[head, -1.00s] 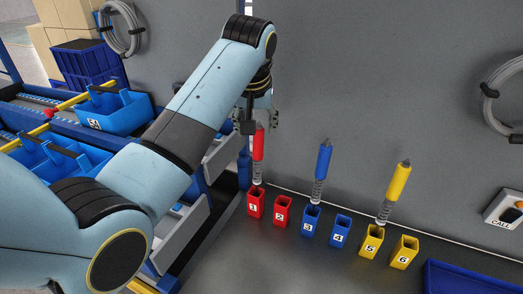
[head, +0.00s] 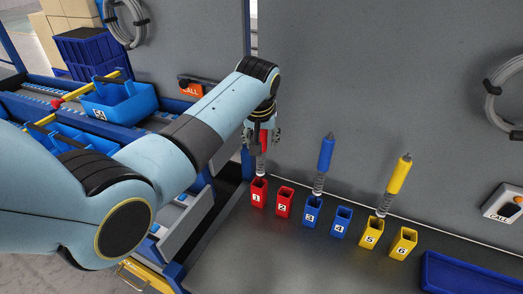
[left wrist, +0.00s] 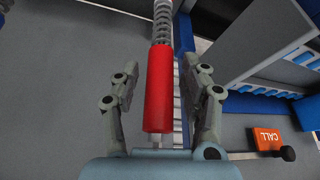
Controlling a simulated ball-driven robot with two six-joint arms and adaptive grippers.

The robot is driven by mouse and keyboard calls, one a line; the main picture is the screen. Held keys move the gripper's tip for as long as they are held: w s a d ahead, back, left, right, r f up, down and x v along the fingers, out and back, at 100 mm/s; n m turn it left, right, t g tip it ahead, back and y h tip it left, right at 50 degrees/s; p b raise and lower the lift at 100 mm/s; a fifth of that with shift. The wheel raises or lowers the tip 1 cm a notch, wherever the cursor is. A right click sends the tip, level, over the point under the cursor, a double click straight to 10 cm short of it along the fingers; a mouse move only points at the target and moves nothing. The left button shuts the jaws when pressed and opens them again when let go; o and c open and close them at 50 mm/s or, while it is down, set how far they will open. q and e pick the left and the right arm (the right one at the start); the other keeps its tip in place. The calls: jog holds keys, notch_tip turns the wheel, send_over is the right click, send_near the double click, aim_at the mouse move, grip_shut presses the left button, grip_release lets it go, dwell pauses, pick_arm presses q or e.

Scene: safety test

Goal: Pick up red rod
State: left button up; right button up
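The red rod (head: 264,139) stands upright in the red holder marked 1 (head: 258,196), with its grey spring section below the red part. My left gripper (head: 263,140) is around the red part from above. In the left wrist view my left gripper (left wrist: 166,78) is open, with one finger on each side of the red rod (left wrist: 158,95). A gap shows between the rod and each finger. The rod's upper end is hidden by the gripper in the head view. My right gripper is not in view.
Red holder 2 (head: 285,205) is empty beside holder 1. A blue rod (head: 326,155) stands in blue holder 3 (head: 312,213), and a yellow rod (head: 400,175) in yellow holder 5 (head: 371,234). A grey wall (head: 400,80) rises behind. A blue tray (head: 470,275) lies at the lower right.

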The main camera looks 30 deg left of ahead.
pick_arm(q)
grip_shut()
